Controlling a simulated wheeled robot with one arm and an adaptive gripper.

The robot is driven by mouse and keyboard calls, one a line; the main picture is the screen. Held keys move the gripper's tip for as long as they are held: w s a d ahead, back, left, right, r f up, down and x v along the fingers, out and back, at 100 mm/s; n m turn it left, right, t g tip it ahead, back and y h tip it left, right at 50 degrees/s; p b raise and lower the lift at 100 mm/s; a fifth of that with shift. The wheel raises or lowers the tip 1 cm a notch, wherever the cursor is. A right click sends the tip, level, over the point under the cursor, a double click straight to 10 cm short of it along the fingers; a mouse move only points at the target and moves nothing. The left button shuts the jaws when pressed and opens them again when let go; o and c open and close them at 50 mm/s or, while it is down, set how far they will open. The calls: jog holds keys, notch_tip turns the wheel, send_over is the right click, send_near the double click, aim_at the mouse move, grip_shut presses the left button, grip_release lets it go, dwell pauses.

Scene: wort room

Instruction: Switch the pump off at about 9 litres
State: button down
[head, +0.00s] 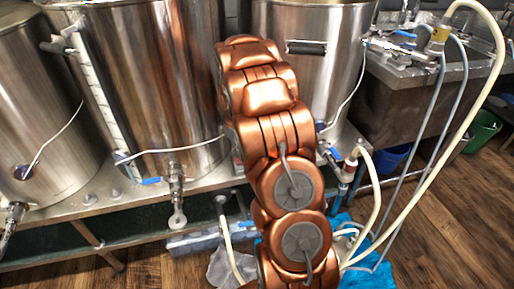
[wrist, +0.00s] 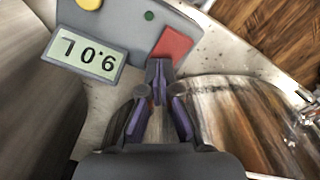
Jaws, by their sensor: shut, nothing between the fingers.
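In the wrist view, a grey control box (wrist: 128,38) shows a pale display (wrist: 84,59) that is upside down and appears to read 9.0 L. The box has a red button (wrist: 175,46), a round yellow button (wrist: 90,3) at the top edge and a small dark green light (wrist: 149,16). My gripper (wrist: 158,70) is shut and empty, with its tips at the lower left edge of the red button. I cannot tell whether they touch it. In the head view my arm hides the gripper and the box.
Large steel kettles (head: 150,75) stand on a metal bench (head: 85,205), with valves and hoses in front. A sink (head: 400,95) is at the right. A pale hose (head: 470,130) loops down to a blue mat (head: 365,270) on the floor. Wooden floor at right is open.

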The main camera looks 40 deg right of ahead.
jog(key=shift+r+p, duration=0.85)
jog(key=shift+r, duration=2.1)
